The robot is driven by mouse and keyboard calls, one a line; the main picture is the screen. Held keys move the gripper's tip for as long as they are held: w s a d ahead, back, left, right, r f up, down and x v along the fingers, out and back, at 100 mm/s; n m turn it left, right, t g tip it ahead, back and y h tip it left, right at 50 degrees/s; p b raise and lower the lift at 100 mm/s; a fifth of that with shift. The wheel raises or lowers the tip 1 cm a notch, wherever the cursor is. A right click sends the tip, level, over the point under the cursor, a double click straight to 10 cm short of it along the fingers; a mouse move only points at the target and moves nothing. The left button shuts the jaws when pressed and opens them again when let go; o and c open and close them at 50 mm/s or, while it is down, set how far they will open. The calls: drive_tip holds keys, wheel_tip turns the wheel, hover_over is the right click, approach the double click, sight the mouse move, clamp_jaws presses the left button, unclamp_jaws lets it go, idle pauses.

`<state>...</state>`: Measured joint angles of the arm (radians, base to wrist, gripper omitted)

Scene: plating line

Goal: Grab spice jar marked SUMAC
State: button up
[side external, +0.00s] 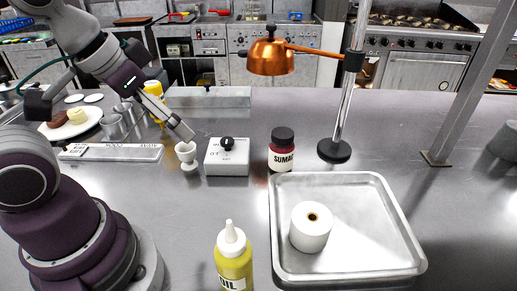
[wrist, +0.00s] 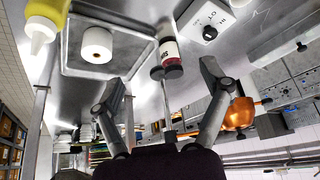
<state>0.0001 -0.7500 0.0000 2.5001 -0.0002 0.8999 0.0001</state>
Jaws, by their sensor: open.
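The SUMAC jar (side external: 282,152) stands upright on the steel counter, with a black lid, dark red contents and a white label reading SUMAC. My gripper (side external: 188,135) is to the left of the jar in the side view, at the end of my arm, close to a white egg cup (side external: 187,155). In the wrist view the jar (wrist: 168,52) appears between the two spread fingers of my gripper (wrist: 161,82), beyond the fingertips. The fingers are apart and hold nothing.
A grey box with a black knob (side external: 227,158) stands left of the jar. A metal tray (side external: 408,262) holding a white roll (side external: 311,228) lies in front. A lamp with a copper shade (side external: 270,57) overhangs behind. A yellow squeeze bottle (side external: 234,262) stands at the front.

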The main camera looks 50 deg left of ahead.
drive_tip(key=shift+o, duration=0.3)
drive_tip(key=n+y, duration=0.1)
drive_tip(key=n, duration=0.1)
approach(282, 133)
drive_tip(key=shift+t, duration=0.4)
drive_tip(key=f, duration=0.2)
drive_tip(key=w+f, duration=0.1)
drive_tip(key=f, duration=0.2)
drive_tip(key=shift+w+a, duration=0.1)
drive_tip(key=shift+w, duration=0.05)
drive_tip(key=x, duration=0.5)
drive_tip(key=shift+w+a, duration=0.15)
drive_tip(key=shift+w, duration=0.4)
drive_tip(key=shift+c, duration=0.2)
drive_tip(key=c, duration=1.3)
